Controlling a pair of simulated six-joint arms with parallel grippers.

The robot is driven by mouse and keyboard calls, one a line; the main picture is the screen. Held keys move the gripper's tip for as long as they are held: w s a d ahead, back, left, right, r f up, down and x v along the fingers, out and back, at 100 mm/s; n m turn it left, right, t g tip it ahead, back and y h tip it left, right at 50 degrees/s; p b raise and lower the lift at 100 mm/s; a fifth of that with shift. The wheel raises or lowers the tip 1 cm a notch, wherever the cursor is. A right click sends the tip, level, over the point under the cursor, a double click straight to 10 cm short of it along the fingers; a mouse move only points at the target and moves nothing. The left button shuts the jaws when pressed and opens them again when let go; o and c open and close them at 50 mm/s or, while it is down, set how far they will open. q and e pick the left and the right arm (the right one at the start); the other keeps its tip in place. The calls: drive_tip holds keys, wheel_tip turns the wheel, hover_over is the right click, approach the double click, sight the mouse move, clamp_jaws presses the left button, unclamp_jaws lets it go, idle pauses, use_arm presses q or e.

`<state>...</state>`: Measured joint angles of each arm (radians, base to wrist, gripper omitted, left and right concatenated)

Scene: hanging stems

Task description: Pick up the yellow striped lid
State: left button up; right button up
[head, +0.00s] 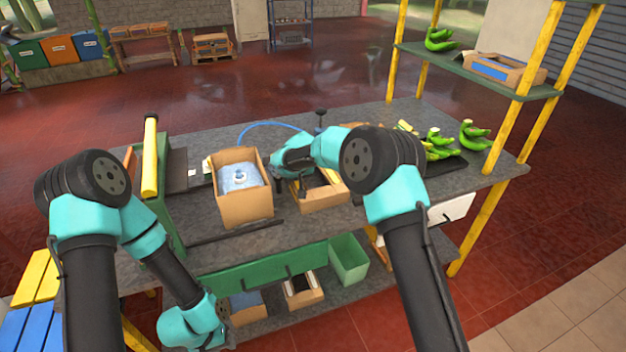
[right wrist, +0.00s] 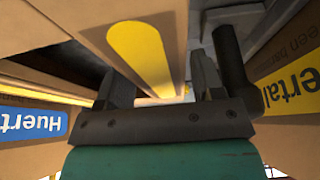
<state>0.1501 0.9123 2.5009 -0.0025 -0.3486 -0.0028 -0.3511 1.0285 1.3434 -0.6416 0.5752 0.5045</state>
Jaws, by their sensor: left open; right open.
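The lid (right wrist: 105,22) is a brown cardboard panel with a yellow stripe, large in the right wrist view. It runs towards the gap between my right fingers, and I cannot tell whether they touch it. My right gripper (right wrist: 170,88) is open, pointing down into the open cardboard box (head: 325,201) in the middle of the bench. In the head view my right wrist hides most of the lid. My left gripper (head: 218,318) is low, in front of the bench by the lower shelf, far from the lid; its fingers are hard to make out.
A cardboard box with blue contents (head: 245,207) stands just left of my right gripper. Green bananas (head: 438,147) lie on a dark mat at right. A yellow roller (head: 150,158) stands at left. A green bin (head: 348,260) is below the bench top. Box walls with printed labels crowd my right fingers.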

drive_tip(key=shift+c, duration=0.4)
drive_tip(key=c, duration=0.5)
wheel_tip(320, 180, up, 10)
idle(0.6)
